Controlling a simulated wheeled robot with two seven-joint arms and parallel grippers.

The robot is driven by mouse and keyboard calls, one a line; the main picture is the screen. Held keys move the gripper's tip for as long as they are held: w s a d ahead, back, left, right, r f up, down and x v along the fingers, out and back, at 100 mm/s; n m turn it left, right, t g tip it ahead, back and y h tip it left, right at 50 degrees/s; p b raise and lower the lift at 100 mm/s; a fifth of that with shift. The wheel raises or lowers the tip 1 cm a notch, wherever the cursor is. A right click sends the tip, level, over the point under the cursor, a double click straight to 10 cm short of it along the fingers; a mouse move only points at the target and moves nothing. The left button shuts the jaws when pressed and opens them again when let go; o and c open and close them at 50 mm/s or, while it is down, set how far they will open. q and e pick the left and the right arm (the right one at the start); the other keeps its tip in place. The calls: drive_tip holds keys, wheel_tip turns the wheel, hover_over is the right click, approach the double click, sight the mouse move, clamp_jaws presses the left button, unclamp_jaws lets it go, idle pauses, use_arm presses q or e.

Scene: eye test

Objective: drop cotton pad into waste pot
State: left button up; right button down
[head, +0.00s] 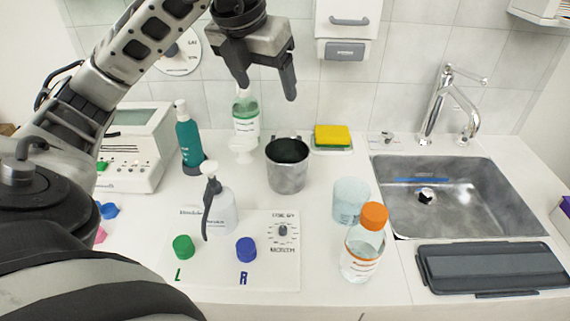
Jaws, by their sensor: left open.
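A grey metal pot (287,175), which looks like the waste pot, stands upright on the white counter near the middle. Its inside is dark, and I cannot tell whether anything lies in it. My left gripper (266,92) is open, with its fingers pointing down, in the air above and slightly left of the pot. Nothing shows between its fingers. I cannot make out a cotton pad anywhere in the head view. My right gripper is not in view.
A teal bottle (189,140), a green-labelled bottle (246,118) and a white pump bottle (220,212) stand left of the pot. A yellow sponge (332,135), a clear tumbler (350,200), an orange-capped bottle (362,250) and a sink (460,200) are to the right.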

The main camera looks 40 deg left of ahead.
use_arm(q)
drive_tip(key=p+v, duration=0.2)
drive_tip(key=v, duration=0.4)
drive_tip(key=shift+r, duration=0.2)
drive_tip(key=shift+s, duration=0.15)
